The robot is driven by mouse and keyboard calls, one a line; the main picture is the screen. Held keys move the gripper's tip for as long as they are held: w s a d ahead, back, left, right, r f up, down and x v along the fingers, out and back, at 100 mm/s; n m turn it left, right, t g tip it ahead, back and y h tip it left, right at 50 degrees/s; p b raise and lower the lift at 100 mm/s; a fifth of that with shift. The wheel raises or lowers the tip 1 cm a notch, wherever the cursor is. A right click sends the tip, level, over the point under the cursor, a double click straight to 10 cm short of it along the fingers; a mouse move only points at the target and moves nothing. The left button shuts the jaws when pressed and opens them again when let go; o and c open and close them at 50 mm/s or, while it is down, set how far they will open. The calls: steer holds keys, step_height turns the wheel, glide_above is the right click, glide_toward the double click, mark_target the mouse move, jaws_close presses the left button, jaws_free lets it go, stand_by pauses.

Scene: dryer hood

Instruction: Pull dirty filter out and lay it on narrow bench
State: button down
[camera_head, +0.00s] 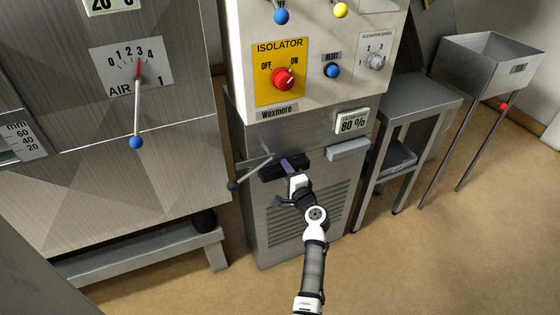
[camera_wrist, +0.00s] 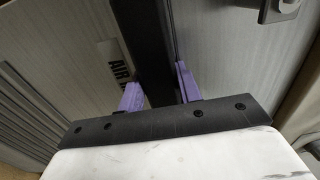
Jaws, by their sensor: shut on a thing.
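My gripper (camera_head: 287,163) is at the front of the grey cabinet (camera_head: 262,215), below the isolator panel. In the wrist view, its purple fingers (camera_wrist: 159,88) stand on both sides of a dark bar (camera_wrist: 151,45) and are shut on it. In the head view, this looks like the black handle (camera_head: 271,173) on the cabinet front, partly hidden by the gripper. The filter body does not show clearly; I cannot tell how far it is out. A narrow grey bench (camera_head: 425,92) stands right of the cabinet, its top bare.
A lever with a dark ball (camera_head: 233,185) sticks out just left of my gripper. A grey box (camera_head: 348,149) juts from the cabinet at right. A hopper on legs (camera_head: 485,60) stands beyond the bench. A low frame (camera_head: 150,255) is at left; front floor is clear.

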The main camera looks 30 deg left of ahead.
steer(key=shift+d, duration=0.1)
steer(key=v, duration=1)
steer(key=shift+s+d, duration=0.2)
steer(key=shift+s, duration=0.05)
stand_by(2.3)
steer(key=shift+s+d, duration=0.1)
steer(key=shift+d, duration=0.05)
steer(key=shift+s+d, duration=0.1)
stand_by(0.9)
steer(key=shift+v, duration=1.6)
steer(key=b+v, duration=0.1)
steer(key=v, duration=0.9)
